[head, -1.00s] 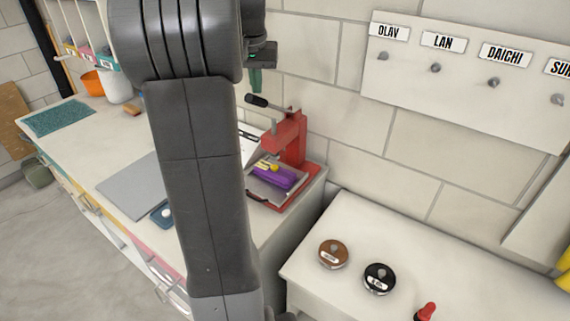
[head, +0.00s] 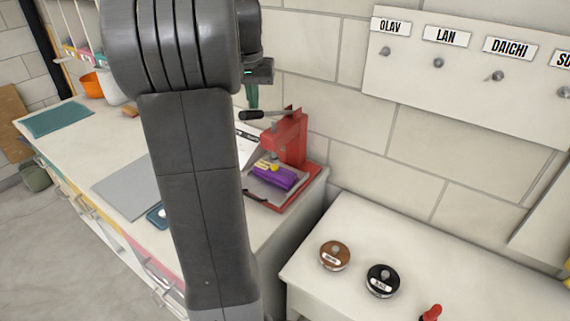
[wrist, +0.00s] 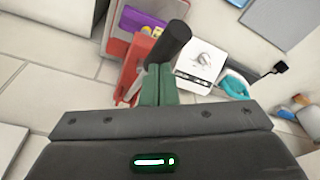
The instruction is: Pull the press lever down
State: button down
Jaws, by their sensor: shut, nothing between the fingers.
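The red press (head: 292,138) stands on the back right corner of the workbench. Its lever has a black handle (head: 252,115) that sticks out to the left, about level. In the wrist view, the handle (wrist: 170,42) lies right at the tips of my gripper (wrist: 158,85), with the red press body (wrist: 140,50) behind it. My gripper (head: 252,98) is shut and empty, just above the handle and seemingly touching it. A purple object (head: 275,176) with a yellow part lies on the press bed.
My arm hides part of the workbench (head: 105,140). A lower white cabinet (head: 350,225) holds two round tins. A name board (head: 470,80) hangs on the wall.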

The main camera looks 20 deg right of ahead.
jog(key=shift+s+a+f+b, duration=0.2)
jog(key=shift+f+b, duration=0.3)
jog(key=shift+f, duration=0.3)
jog(key=shift+s+a+f+b, duration=0.15)
jog(key=shift+f+b, duration=0.3)
jog(key=shift+f, duration=0.3)
jog(key=shift+s+a+f+b, duration=0.1)
jog(key=shift+a+f+b, duration=0.1)
jog(key=shift+f+b, duration=0.45)
notch_tip(320, 180, up, 9)
jog(key=p, duration=0.8)
jog(key=shift+p, duration=0.4)
notch_tip(320, 180, up, 2)
jog(key=shift+r+p, duration=0.1)
jog(key=shift+p, duration=0.5)
notch_tip(320, 180, up, 6)
send_over(250, 111)
jog(key=shift+w+d, duration=0.15)
jog(key=shift+w, duration=0.15)
